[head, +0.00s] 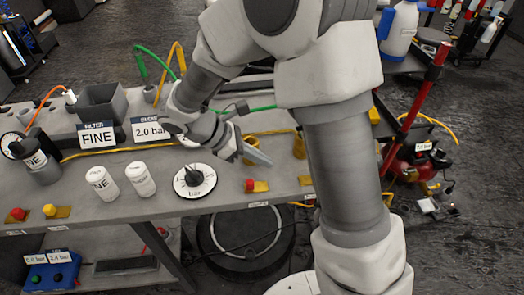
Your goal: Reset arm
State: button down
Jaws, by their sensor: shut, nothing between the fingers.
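My gripper (257,155) is at the end of my arm, which rises from the lower right and bends over the grey bench (105,230). The fingers are together and empty, pointing down and right above the bench top. The gripper is to the right of and behind a round dial (194,182) with a black knob and the word "bar". A red knob on a yellow plate (255,185) is just in front of the fingertips. My arm hides the bench's right part.
Two white canisters (103,183) (141,179) stand left of the dial. Signs read "FINE" (97,138) and "2.0 bar" (150,130). A grey bin (102,103) and hoses are behind. At right are a red pole (415,95) and a red compressor (408,165).

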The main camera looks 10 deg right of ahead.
jog(key=s+d+r+m+t+y, duration=0.2)
jog(key=s+d+r+m+y, duration=0.1)
jog(key=s+r+m, duration=0.4)
jog(key=s+d+r+m+t+y+p, duration=0.1)
jog(key=s+d+r+m+t+y, duration=0.1)
jog(key=s+r+m+y, duration=0.4)
notch_tip(320, 180, up, 4)
jog(key=s+m+t, duration=0.1)
jog(key=m, duration=0.4)
jog(key=shift+s+d+r+t+p, duration=0.2)
jog(key=shift+d+t+p, duration=0.1)
jog(key=shift+d, duration=0.1)
